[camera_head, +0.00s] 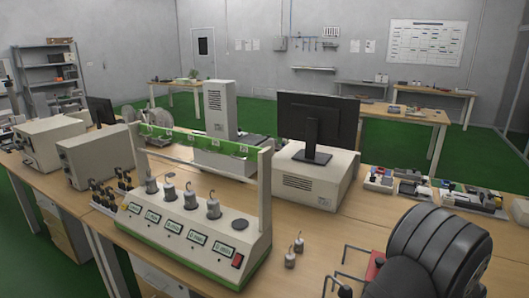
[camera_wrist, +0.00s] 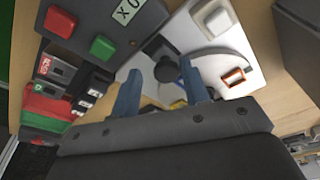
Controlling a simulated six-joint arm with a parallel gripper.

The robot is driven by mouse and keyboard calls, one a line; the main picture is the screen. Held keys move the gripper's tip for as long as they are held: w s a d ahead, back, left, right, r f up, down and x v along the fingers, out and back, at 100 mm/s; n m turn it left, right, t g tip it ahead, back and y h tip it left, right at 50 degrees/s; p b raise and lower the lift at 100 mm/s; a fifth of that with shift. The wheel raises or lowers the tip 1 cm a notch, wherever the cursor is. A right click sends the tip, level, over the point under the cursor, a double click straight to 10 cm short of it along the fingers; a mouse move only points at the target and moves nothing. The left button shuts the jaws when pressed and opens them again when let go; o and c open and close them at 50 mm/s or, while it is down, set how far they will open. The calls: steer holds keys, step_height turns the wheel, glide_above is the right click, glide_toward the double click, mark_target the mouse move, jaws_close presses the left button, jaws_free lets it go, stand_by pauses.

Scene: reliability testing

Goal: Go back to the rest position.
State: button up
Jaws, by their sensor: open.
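My gripper (camera_wrist: 160,80) shows in the wrist view with its two blue-grey fingers apart and nothing between them. Beyond the fingers is a white device (camera_wrist: 222,60) with a dark round knob and an orange-framed switch. A dark box (camera_wrist: 88,25) with a red and a green button and a small display is at upper left. The gap between the fingertips and the device cannot be told. In the head view, a large dark rounded part of my arm fills the lower right; the finger opening is not clear there.
In the head view, a tester with several displays (camera_head: 237,221) stands on the wooden bench. A monitor (camera_head: 318,118) sits on a beige box (camera_head: 310,180). Small parts (camera_head: 412,190) lie to the right. Bare bench lies between.

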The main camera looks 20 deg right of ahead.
steer(key=shift+f, duration=0.1)
steer(key=shift+w+d+f, duration=0.2)
steer(key=shift+w, duration=0.05)
steer(key=shift+w+d, duration=0.25)
steer(key=shift+d, duration=0.05)
step_height(320, 180, up, 5)
steer(key=shift+w+d+r, duration=0.1)
step_height(320, 180, down, 6)
steer(key=shift+r, duration=0.1)
steer(key=shift+s+a+r, duration=0.15)
steer(key=shift+s+a, duration=0.45)
steer(key=shift+w+a+r+m+g+h, duration=0.2)
steer(key=shift+w+a+r+m+g, duration=0.45)
steer(key=shift+w+a+r+m, duration=1.9)
steer(key=shift+d+r+m+g+h, duration=0.25)
steer(key=shift+r+m+g, duration=0.75)
steer(key=shift+r, duration=3.4)
steer(key=shift+w+a+r+m+g+h, duration=0.2)
steer(key=shift+w+a+r+m, duration=0.95)
steer(key=shift+r+m, duration=1.8)
step_height(320, 180, down, 8)
steer(key=s+d+n, duration=0.1)
steer(key=s+d, duration=0.1)
steer(key=d, duration=0.1)
steer(key=shift+s, duration=0.3)
